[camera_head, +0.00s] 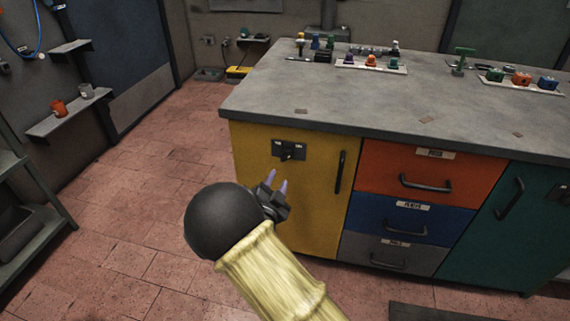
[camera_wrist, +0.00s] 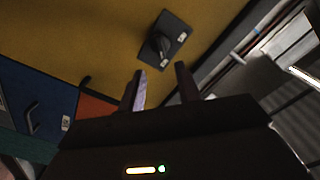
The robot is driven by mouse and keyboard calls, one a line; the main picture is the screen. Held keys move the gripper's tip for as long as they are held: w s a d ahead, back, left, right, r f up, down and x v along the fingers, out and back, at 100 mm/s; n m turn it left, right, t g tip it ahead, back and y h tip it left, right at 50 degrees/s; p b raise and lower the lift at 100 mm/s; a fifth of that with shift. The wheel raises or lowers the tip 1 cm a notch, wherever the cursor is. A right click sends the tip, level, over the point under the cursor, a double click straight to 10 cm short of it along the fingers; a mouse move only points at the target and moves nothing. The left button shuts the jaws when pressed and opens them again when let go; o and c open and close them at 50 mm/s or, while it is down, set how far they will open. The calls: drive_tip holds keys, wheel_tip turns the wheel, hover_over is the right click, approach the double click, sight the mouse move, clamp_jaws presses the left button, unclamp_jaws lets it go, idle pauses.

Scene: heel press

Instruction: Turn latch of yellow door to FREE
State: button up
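The yellow door (camera_head: 285,205) is the left front panel of the workbench and looks closed. Its latch (camera_head: 289,151) is a dark plate with a black knob near the top of the door, with small pale labels at its upper corners, too small to read. In the wrist view the latch (camera_wrist: 164,44) sits just beyond the fingertips on the yellow door (camera_wrist: 100,35). My gripper (camera_head: 277,184) is in front of the door, below and slightly left of the latch. In the wrist view my gripper (camera_wrist: 160,78) has its two fingers apart with nothing between them.
A vertical black handle (camera_head: 341,172) is on the door's right side. Red (camera_head: 428,178), blue (camera_head: 408,221) and grey drawers and a teal door (camera_head: 500,235) stand to the right. The countertop (camera_head: 400,115) overhangs above. Tiled floor at left is clear.

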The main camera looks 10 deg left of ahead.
sight(286, 159)
drive_tip(key=w+b, duration=0.1)
drive_tip(key=w, duration=0.8)
drive_tip(key=shift+w+b, duration=0.35)
drive_tip(key=shift+b, duration=0.05)
clamp_jaws()
